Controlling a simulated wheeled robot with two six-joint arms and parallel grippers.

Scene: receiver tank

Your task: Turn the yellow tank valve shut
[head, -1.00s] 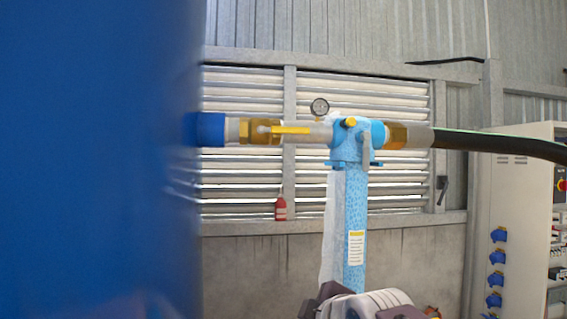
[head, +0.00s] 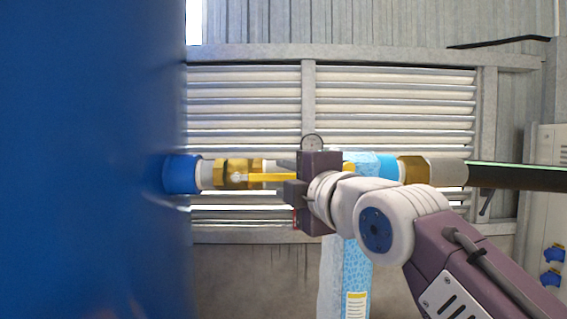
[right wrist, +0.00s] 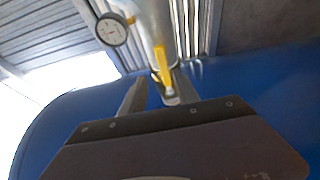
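The yellow valve lever (head: 268,177) lies along the pipe, on the brass valve body (head: 232,173) beside the blue tank (head: 90,150). My right gripper (head: 291,193) is at the lever's right, free end in the head view. In the right wrist view the two grey fingers (right wrist: 159,84) stand apart, and the lever (right wrist: 161,62) shows in line with the gap between them. I cannot tell whether a finger touches it. My right gripper hides part of the pipe and of the blue filter. My left gripper is not in view.
A pressure gauge (head: 312,144) stands just above my right gripper. The light-blue post (head: 345,270) is behind my right arm. A black hose (head: 515,177) runs off to the right. A louvred wall (head: 390,105) is behind. The tank fills the left side.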

